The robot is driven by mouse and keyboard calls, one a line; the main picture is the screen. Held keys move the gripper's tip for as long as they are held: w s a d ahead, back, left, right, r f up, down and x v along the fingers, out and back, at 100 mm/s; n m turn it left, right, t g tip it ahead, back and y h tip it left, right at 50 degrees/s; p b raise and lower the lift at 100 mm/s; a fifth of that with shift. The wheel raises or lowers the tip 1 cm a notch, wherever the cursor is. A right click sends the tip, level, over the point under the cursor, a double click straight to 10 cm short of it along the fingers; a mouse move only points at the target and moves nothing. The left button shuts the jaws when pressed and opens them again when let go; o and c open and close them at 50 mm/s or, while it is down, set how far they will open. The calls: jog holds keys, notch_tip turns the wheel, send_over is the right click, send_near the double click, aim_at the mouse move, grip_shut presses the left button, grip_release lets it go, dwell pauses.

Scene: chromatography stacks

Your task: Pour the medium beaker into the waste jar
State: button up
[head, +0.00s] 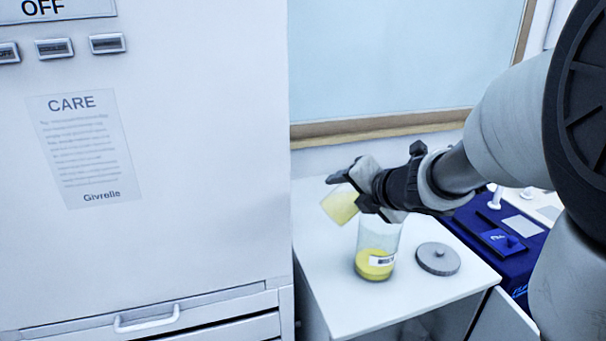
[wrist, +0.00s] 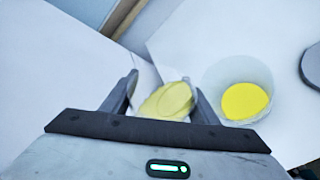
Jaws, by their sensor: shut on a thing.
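My gripper (head: 352,187) is shut on a clear beaker (head: 340,205) holding yellow liquid, and keeps it tilted above the bench, its lower end to the left. In the wrist view the beaker (wrist: 166,101) sits between the two fingers (wrist: 162,97). In the head view the beaker is up and to the left of the jar's mouth, partly behind my gripper. In the wrist view the jar (wrist: 238,88) is right of the beaker. I see no stream of liquid.
A grey round lid (head: 438,258) lies on the white bench (head: 335,300) right of the jar. A blue case (head: 505,235) is farther right. A large white cabinet (head: 190,130) fills the left. A framed pale-blue panel (head: 400,60) is behind the bench.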

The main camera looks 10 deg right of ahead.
jog(key=shift+m+y+p, duration=0.6)
jog(key=shift+p, duration=0.2)
dwell(0.4)
jog(key=shift+m+y+p, duration=0.3)
jog(key=shift+y+p, duration=0.1)
jog(key=shift+p, duration=0.15)
jog(key=shift+d+m+y+p, duration=0.15)
jog(key=shift+m+y+p, duration=0.25)
jog(key=shift+p, duration=0.05)
jog(key=shift+m+y, duration=0.3)
jog(key=shift+r, duration=0.1)
jog(key=shift+d+p, duration=0.1)
jog(key=shift+p, duration=0.2)
jog(key=shift+w+m+y, duration=0.1)
jog(key=shift+m+y, duration=0.2)
